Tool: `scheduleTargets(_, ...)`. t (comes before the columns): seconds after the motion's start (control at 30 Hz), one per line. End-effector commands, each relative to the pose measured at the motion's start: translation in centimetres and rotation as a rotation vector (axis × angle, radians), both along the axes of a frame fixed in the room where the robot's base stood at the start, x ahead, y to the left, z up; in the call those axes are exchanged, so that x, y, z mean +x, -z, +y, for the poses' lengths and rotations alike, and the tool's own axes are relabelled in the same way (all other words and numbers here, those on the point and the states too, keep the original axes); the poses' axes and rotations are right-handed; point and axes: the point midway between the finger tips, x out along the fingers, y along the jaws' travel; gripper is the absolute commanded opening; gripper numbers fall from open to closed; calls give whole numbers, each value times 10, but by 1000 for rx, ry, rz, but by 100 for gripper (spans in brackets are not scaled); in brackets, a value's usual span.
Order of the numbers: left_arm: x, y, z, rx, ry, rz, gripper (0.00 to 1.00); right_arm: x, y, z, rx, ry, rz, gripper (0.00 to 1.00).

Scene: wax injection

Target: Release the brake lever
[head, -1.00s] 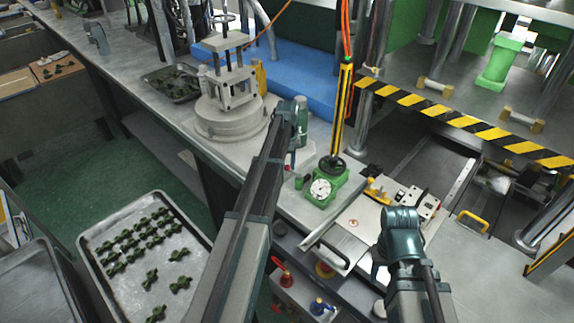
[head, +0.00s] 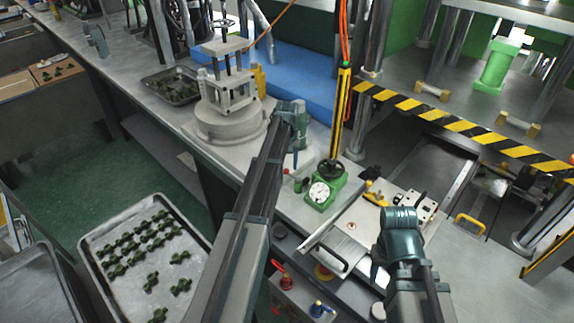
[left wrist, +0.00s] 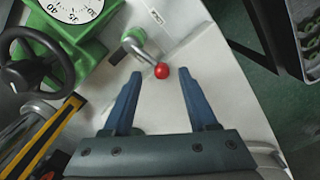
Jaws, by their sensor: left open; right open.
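The brake lever is a short bent metal lever with a red ball knob (left wrist: 161,71), beside the green gauge body in the left wrist view. It is small in the head view, left of the gauge, where only a red spot can be made out. My left gripper (left wrist: 161,85) is open, with its blue fingers spread on either side of the knob near the fingertips. Whether they touch it cannot be told. In the head view my left gripper (head: 296,140) is above the bench edge. My right gripper (head: 398,222) is empty, in front of the white plate.
A green gauge unit (head: 320,193) with a black handwheel (head: 331,169) and a yellow-black column stands close to the lever. A grey round press (head: 228,115) stands behind to the left. A tray of green wax parts (head: 95,240) lies at lower left.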

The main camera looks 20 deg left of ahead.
Motion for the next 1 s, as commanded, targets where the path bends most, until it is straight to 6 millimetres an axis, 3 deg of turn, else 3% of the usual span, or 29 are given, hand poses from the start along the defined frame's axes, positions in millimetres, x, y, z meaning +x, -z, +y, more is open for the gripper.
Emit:
scheduleTargets(0.03,0,-12,0,0,0,0,58,0,-11,0,0,0,0,50)
scheduleTargets(0.7,0,-110,0,-1,1,1,58,0,-110,0,1,3,0,50)
scheduleTargets(1.0,0,-123,0,-1,1,1,58,0,-123,0,2,8,0,50)
